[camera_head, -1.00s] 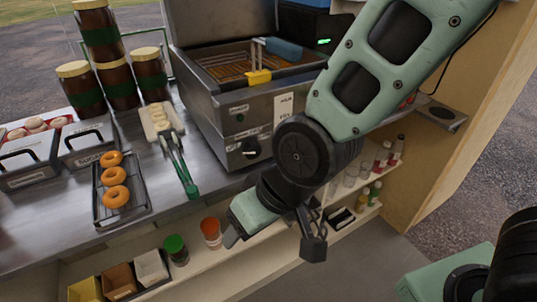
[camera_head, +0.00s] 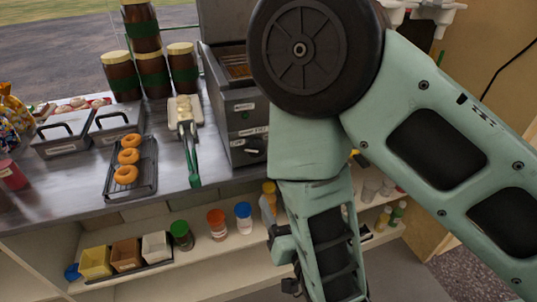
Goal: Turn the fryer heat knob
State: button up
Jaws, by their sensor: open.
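The fryer (camera_head: 232,110) is a grey metal box on the counter, partly covered by my arm. Its dark heat knob (camera_head: 254,151) is low on the front panel, just left of my arm, and its pointer is hard to make out. My gripper (camera_head: 284,262) is at the lower middle, below the counter edge and in front of the shelf, partly hidden by my arm. It is open, apart from the knob and below it. Nothing shows between its jaws.
A rack of doughnuts (camera_head: 131,190), green-handled tongs (camera_head: 189,150) and lidded metal bins (camera_head: 63,133) stand on the counter left of the fryer. Stacked jars (camera_head: 150,72) stand behind. The shelf (camera_head: 215,268) below holds small boxes and shakers.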

aim_at(258, 151)
jog(key=b+x, duration=0.1)
jog(key=b, duration=0.2)
jog(key=b+x, duration=0.4)
jog(key=b, duration=0.1)
jog(key=shift+w+f+b, duration=0.15)
jog(key=shift+f+b, duration=0.15)
jog(key=shift+b, duration=0.05)
jog(key=b, duration=0.3)
jog(key=shift+w+r, duration=0.1)
jog(key=shift+w, duration=0.1)
jog(key=x, duration=0.4)
jog(key=p+x, duration=0.1)
jog(key=x, duration=0.6)
jog(key=shift+w+a+r, duration=0.1)
jog(key=shift+w+r, duration=0.2)
jog(key=shift+r, duration=0.05)
jog(key=c, duration=1)
